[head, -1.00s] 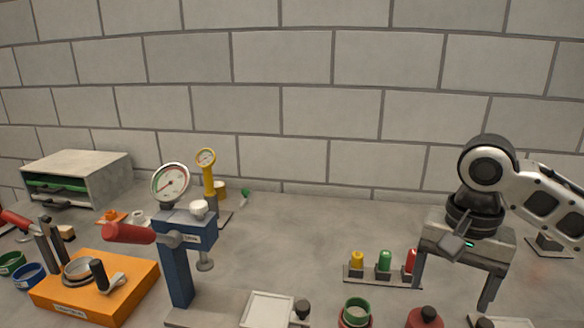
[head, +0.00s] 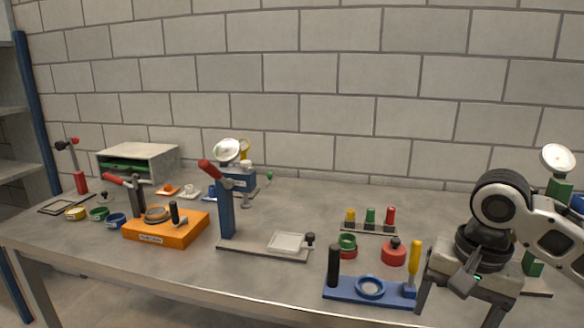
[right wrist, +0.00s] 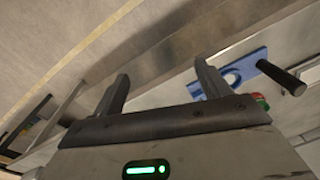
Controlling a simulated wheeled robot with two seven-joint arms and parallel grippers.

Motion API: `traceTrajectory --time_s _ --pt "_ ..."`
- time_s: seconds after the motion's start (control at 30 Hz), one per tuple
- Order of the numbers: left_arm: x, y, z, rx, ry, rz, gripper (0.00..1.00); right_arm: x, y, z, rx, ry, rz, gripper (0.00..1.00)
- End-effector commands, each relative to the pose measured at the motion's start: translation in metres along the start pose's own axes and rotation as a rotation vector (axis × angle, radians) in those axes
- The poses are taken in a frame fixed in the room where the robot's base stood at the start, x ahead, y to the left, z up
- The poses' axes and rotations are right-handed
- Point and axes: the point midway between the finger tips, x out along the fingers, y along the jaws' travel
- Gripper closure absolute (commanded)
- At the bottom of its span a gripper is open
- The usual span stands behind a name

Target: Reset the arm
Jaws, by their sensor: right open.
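My right arm comes in at the right of the head view, white and black, bent down at the wrist. Its gripper (head: 456,315) hangs with two grey fingers spread wide apart, pointing down, with nothing between them. In the right wrist view the gripper (right wrist: 163,85) also shows its fingers apart and empty, with the table's front edge beyond them. A blue fixture (head: 345,291) with a ring, a black post and a yellow handle sits just left of the gripper; part of it shows in the wrist view (right wrist: 220,83). My left gripper is out of view.
The grey table (head: 330,190) holds an orange block (head: 190,231), a blue toggle press (head: 227,212), a red round pot (head: 393,254) and a grey cabinet (head: 165,160). A dial gauge stand (head: 558,160) is behind my right arm. Shelving (head: 15,150) is at far left.

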Motion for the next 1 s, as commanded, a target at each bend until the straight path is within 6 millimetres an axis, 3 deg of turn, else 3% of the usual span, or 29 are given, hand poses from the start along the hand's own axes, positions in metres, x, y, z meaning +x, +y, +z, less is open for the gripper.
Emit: traceTrajectory --time_s 0.37,0.67,0.83,1.0 --pt "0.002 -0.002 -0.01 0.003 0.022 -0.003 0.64 0.082 -0.057 0.023 -0.227 0.025 -0.234 0.24" --pt "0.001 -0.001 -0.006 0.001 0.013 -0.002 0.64 0.175 -0.103 0.071 -0.442 0.21 -0.555 0.24" --pt "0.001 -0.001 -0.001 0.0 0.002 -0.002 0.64 0.222 -0.09 0.099 -0.518 0.439 -0.622 0.24" --pt "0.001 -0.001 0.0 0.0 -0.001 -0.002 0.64 0.256 -0.044 0.127 -0.602 0.662 -0.525 0.24"
